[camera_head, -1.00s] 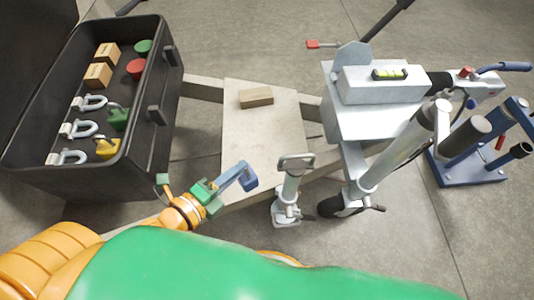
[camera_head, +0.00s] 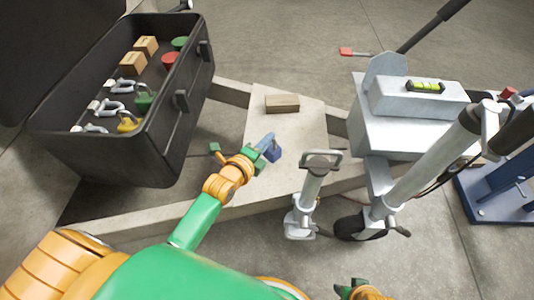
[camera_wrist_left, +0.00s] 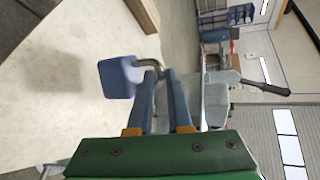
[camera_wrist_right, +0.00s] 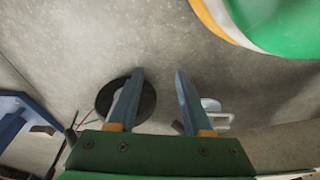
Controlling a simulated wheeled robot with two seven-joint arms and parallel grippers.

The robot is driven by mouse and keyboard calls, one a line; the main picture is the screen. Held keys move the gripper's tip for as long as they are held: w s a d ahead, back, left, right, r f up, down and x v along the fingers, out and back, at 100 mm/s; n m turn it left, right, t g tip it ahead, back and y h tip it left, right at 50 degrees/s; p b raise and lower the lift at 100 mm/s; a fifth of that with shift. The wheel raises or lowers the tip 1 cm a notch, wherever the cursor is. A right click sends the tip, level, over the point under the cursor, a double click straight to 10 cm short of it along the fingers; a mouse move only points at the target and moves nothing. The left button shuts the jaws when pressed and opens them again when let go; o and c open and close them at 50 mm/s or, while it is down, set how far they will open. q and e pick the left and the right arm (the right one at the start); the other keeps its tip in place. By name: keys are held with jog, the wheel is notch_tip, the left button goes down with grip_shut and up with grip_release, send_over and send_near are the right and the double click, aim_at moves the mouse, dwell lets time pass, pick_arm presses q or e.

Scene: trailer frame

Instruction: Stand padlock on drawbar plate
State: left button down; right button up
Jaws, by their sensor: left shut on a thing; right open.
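A blue padlock (camera_head: 274,155) hangs from my left gripper (camera_head: 266,144) over the pale drawbar plate (camera_head: 308,134), near its left part. In the left wrist view my left gripper (camera_wrist_left: 165,80) is shut on the padlock's grey shackle, and the blue body (camera_wrist_left: 120,78) sticks out to the left of the fingers. I cannot tell if the body touches the plate (camera_wrist_left: 45,110). My right gripper (camera_head: 360,290) shows at the bottom edge of the head view. In the right wrist view its fingers (camera_wrist_right: 159,80) are apart and empty above the floor.
A wooden block (camera_head: 282,103) lies on the plate behind the padlock. A black toolbox (camera_head: 130,165) with padlocks, shackles and small blocks stands at left. A metal post with a handle (camera_head: 314,185) and a jockey wheel (camera_head: 360,224) stand right of the plate. A silver box carries a level (camera_head: 425,86).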

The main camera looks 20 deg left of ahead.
pick_arm(q)
jog(key=f+b, duration=0.1)
jog(key=f, duration=0.1)
jog(key=f+b, duration=0.1)
jog(key=shift+w+a+f+b, duration=0.1)
jog(key=shift+w+f+b, duration=0.2)
jog(key=shift+w+f, duration=0.1)
pick_arm(e)
jog(key=w+v, duration=0.1)
jog(key=v, duration=0.5)
jog(key=shift+w+a+r+t, duration=0.2)
jog(key=shift+w+r+t, duration=0.1)
jog(key=shift+w+r, duration=0.25)
pick_arm(q)
jog(key=c, duration=0.8)
grip_release()
jog(key=shift+f, duration=0.1)
jog(key=shift+c, duration=0.2)
pick_arm(e)
jog(key=shift+r, duration=0.1)
pick_arm(q)
jog(key=p+v, duration=0.5)
jog(key=v, duration=0.7)
pick_arm(e)
jog(key=s+f+g, duration=0.1)
jog(key=s+f, duration=0.2)
jog(key=f, duration=0.7)
jog(key=shift+s+d+f, duration=0.2)
jog(key=shift+d+f, duration=0.15)
jog(key=shift+d, duration=0.1)
